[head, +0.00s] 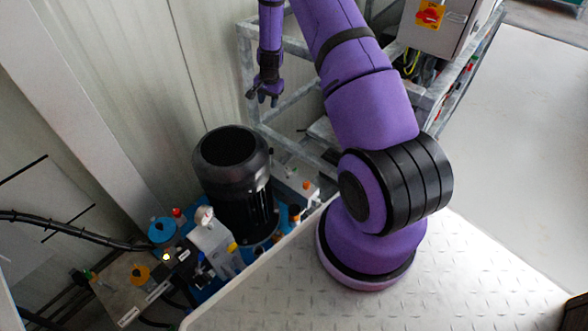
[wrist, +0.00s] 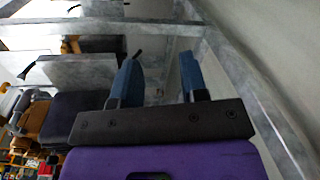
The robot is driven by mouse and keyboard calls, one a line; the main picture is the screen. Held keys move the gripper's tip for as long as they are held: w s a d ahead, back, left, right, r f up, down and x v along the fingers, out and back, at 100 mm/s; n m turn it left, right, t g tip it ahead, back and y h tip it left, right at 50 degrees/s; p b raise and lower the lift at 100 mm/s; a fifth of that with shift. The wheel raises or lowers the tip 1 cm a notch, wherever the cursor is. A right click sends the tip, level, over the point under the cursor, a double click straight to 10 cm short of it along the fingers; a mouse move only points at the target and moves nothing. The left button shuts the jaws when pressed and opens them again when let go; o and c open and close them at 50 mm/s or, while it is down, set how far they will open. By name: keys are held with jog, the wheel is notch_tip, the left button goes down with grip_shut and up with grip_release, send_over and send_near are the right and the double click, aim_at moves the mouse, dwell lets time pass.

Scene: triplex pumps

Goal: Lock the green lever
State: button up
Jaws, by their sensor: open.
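My gripper (head: 263,98) hangs at the top of the head view, left of my purple arm, above and behind the black motor (head: 233,180). In the wrist view its two blue-grey fingers (wrist: 160,75) stand apart with nothing between them, so it is open and empty. I cannot make out a green lever for certain in either view. Small coloured fittings sit around the pump block (head: 213,246), well below my gripper and apart from it.
A grey metal frame (head: 292,47) stands close to my gripper. A control box with a red and yellow switch (head: 430,15) is at the upper right. A pressure gauge (head: 204,217) and blue cap (head: 162,229) stand by the pump. Pale floor (head: 520,130) is clear at right.

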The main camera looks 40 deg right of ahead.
jog(key=s+d+f+m, duration=0.1)
jog(key=d+f, duration=0.1)
jog(key=f, duration=0.4)
jog(key=s+d+f+m, duration=0.1)
jog(key=s+f, duration=0.1)
jog(key=f, duration=0.5)
jog(key=m+g, duration=0.2)
send_near(294, 170)
notch_tip(294, 170, down, 9)
jog(key=shift+s+a+r, duration=0.1)
grip_shut()
